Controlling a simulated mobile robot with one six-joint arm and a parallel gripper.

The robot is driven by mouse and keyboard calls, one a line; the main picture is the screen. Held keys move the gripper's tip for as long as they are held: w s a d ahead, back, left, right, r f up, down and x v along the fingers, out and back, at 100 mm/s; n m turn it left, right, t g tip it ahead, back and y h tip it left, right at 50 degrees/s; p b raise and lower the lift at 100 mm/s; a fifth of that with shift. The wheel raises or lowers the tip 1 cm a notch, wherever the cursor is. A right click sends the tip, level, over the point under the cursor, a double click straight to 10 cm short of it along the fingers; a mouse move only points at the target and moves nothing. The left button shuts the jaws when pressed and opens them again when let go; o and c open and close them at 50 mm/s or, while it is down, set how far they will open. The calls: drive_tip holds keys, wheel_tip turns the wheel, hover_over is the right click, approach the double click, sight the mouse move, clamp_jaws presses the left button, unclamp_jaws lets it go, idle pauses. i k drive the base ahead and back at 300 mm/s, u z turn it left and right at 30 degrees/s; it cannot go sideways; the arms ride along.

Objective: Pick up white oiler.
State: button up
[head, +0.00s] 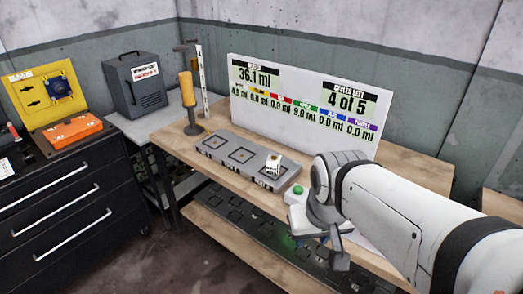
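A small white object (273,164), which looks like the white oiler, stands on the right square of a grey three-square tray (213,155) on the wooden bench. A small dark or yellowish detail shows on its top. My gripper (322,245) hangs at the bench's front edge, right of the oiler and nearer the camera. It is apart from the oiler. Its fingers are small and partly hidden by my wrist, so their opening is unclear. Nothing is seen held in it.
A green button box (297,193) sits between tray and arm. A display board (300,105) stands behind the tray. A dark drawer cabinet (70,205) stands at left. The tray's other two squares are empty.

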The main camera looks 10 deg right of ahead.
sight(273, 162)
drive_tip(key=z, duration=0.1)
drive_tip(key=k, duration=0.55)
drive_tip(key=u, duration=1.8)
drive_tip(key=i, duration=1.4)
drive_tip(key=z, duration=2.6)
drive_tip(key=i, duration=1)
